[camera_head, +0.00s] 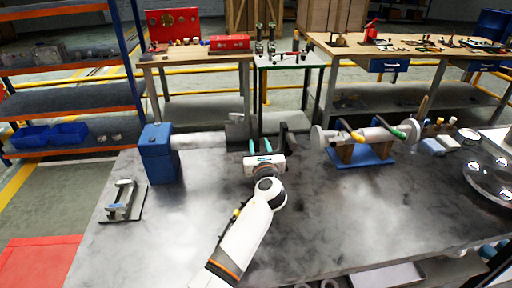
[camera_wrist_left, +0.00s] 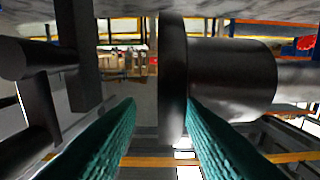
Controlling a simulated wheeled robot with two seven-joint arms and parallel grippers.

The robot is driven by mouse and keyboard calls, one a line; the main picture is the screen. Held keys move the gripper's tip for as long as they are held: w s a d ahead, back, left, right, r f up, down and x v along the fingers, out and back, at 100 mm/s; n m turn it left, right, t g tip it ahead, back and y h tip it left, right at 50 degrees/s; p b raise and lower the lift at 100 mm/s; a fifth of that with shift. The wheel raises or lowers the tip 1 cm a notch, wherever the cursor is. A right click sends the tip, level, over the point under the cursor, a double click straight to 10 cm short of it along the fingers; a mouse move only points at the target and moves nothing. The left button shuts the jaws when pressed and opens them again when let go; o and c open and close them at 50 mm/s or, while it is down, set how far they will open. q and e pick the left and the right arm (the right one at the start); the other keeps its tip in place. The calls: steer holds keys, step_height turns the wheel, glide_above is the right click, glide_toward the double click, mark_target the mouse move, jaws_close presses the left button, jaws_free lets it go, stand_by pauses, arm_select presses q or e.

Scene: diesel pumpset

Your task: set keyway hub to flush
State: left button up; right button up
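A dark hub (camera_wrist_left: 232,75) with a wide thin flange (camera_wrist_left: 172,80) sits on a pale shaft (camera_wrist_left: 297,78) in the left wrist view. In the head view a pale shaft (camera_head: 200,140) runs right from a blue block (camera_head: 160,153); the hub is hard to make out there, near my gripper. My left gripper (camera_head: 267,142) is over the bench right of that shaft. Its teal fingers (camera_wrist_left: 160,103) are apart in the left wrist view. The flange edge lies between the fingertips, close to the right one; I cannot tell whether they touch. My right gripper is not seen.
A blue stand (camera_head: 362,157) carries a grey cylinder with coloured handles, right of my gripper. A small metal bracket (camera_head: 122,201) lies at the bench's left. A round silver part (camera_head: 490,178) is at the far right. The front middle of the bench (camera_head: 350,220) is clear.

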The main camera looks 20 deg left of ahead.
arm_select(q)
steer(key=shift+s, duration=0.15)
steer(key=shift+s, duration=0.25)
steer(key=v, duration=1.1)
steer(key=shift+d, duration=0.3)
steer(key=shift+r, duration=0.1)
